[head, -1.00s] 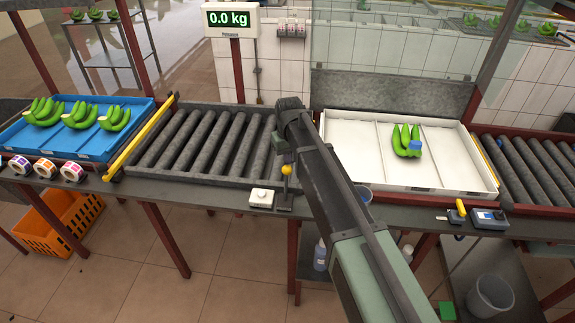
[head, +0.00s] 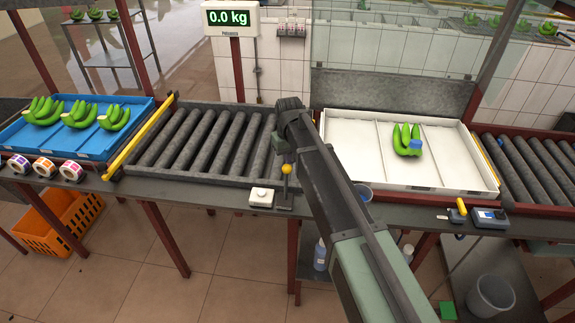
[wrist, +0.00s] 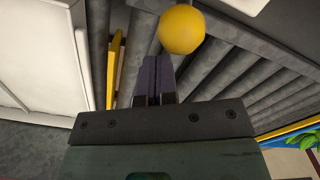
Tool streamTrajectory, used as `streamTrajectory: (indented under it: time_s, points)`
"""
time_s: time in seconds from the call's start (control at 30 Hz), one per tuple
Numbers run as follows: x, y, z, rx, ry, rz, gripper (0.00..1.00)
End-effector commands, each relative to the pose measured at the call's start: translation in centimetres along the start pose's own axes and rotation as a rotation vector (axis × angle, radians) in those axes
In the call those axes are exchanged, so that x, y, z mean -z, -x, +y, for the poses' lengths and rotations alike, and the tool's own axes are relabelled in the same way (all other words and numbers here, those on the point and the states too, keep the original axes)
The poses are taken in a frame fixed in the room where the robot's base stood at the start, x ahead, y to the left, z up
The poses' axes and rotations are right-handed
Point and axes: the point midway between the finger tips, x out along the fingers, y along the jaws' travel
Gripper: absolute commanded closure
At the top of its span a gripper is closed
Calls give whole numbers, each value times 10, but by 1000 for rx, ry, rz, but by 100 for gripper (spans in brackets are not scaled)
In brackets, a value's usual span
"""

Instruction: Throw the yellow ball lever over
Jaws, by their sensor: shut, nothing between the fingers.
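The yellow ball lever (head: 286,169) stands upright on a small dark base at the front edge of the roller conveyor, beside a white box with a button. Its ball (wrist: 181,29) is large in the wrist view, just right of the fingertips. My gripper (wrist: 153,64) is shut and empty, its two dark fingers pressed together. The fingers look close to the ball, but I cannot tell whether they touch it. In the head view my arm's end hangs just above the lever and my fingers are hard to make out.
The white box (head: 261,197) is close to the lever's left. The roller conveyor (head: 205,140) is empty. A white tray (head: 345,135) with green bananas lies right of my arm. A yellow bar (head: 139,138) and a blue tray (head: 95,150) of bananas are at left.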

Motion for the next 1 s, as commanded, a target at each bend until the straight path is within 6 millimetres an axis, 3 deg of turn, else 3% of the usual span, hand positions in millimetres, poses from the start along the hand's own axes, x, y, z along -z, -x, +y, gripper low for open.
streamTrajectory:
  time_s: [0.43,1.0]
  points:
    - [0,-25,0,0,0,0,100]
    - [-10,-25,-5,0,0,0,100]
